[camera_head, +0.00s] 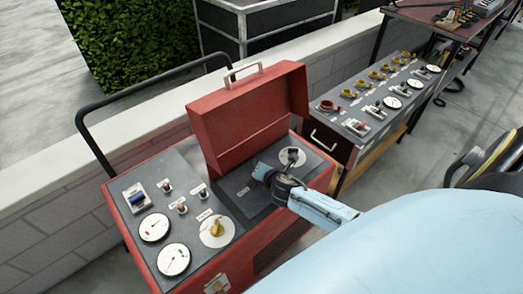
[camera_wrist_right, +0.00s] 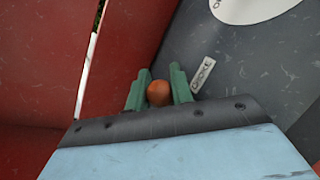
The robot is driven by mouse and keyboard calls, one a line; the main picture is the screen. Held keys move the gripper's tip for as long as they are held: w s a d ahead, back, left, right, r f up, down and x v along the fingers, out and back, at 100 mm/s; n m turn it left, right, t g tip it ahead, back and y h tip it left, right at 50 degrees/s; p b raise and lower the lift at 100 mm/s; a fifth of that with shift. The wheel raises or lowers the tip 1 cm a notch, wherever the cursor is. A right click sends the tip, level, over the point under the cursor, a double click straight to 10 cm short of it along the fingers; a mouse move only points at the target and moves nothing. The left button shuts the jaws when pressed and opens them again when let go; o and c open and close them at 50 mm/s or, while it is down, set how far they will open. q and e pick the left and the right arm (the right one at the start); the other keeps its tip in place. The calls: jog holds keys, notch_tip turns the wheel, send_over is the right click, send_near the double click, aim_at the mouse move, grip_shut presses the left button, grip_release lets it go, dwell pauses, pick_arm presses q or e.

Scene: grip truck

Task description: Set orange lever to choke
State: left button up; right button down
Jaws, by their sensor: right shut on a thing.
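The orange lever (camera_wrist_right: 158,93) shows as a rounded orange end between the two green fingers of my right gripper (camera_wrist_right: 158,91) in the right wrist view. The fingers are shut on it. A small white label (camera_wrist_right: 203,74), which seems to read CHOKE, lies on the dark panel just right of the fingers. In the head view my right gripper (camera_head: 258,172) is low over the dark panel (camera_head: 236,191) under the raised red lid (camera_head: 247,115). The gripper hides the lever there, so its setting cannot be told. My left gripper is not in view.
A white round plate (camera_head: 292,157) with a knob sits right of my gripper. The red machine's left panel carries gauges (camera_head: 173,259), switches and a yellow knob (camera_head: 216,228). A second control panel (camera_head: 380,97) stands at the right. A black rail (camera_head: 150,87) runs behind.

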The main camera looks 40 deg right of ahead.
jog(key=c, duration=1.2)
grip_release()
jog(key=shift+s+r, duration=0.25)
jog(key=shift+s, duration=0.25)
jog(key=p+v, duration=0.3)
jog(key=v, duration=0.9)
jog(key=shift+s+r, duration=0.1)
